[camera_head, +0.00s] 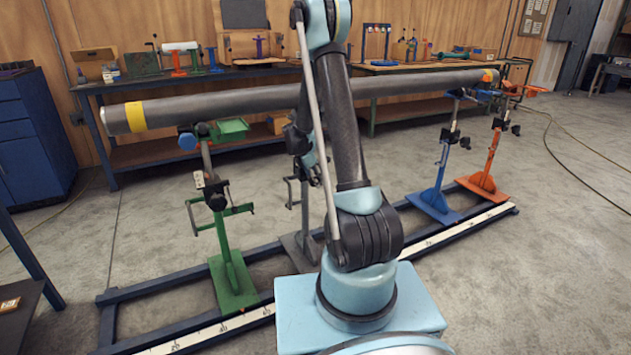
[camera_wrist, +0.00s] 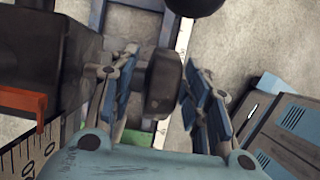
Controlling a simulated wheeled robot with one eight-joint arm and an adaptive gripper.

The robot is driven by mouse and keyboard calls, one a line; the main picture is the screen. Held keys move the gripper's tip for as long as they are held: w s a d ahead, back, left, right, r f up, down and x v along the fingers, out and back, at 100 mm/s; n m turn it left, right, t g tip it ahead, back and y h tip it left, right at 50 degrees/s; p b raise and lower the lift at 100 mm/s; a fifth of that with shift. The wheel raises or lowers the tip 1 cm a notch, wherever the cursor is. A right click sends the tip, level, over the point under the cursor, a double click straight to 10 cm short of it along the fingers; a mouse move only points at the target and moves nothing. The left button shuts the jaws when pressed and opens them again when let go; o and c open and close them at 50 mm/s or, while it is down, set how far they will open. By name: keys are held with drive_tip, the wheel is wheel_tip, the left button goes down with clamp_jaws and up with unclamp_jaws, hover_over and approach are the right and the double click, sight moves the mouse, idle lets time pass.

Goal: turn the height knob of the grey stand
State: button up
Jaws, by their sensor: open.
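The grey stand (camera_head: 303,215) stands under the pipe in the head view, between the green stand and my arm; my arm hides part of it. In the wrist view a dark round knob (camera_wrist: 164,84) sticks out from a dark block (camera_wrist: 50,45). My gripper (camera_wrist: 163,92) is open, with blue-padded fingers on either side of the knob. The left finger is very close to the knob; I cannot tell whether it touches. A gap shows between the knob and the right finger.
The long grey pipe (camera_head: 230,101) with yellow bands lies across the stands. The green stand (camera_head: 230,270) is left; the blue stand (camera_head: 438,195) and orange stand (camera_head: 490,165) are right. A blue rail frame (camera_head: 160,288) runs along the floor. A black ball (camera_wrist: 195,5) shows at the wrist view's top.

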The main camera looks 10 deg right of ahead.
clamp_jaws()
drive_tip(key=g+y, duration=0.1)
drive_tip(key=y, duration=0.1)
drive_tip(key=shift+d+y, duration=0.15)
drive_tip(key=shift+y, duration=1.05)
unclamp_jaws()
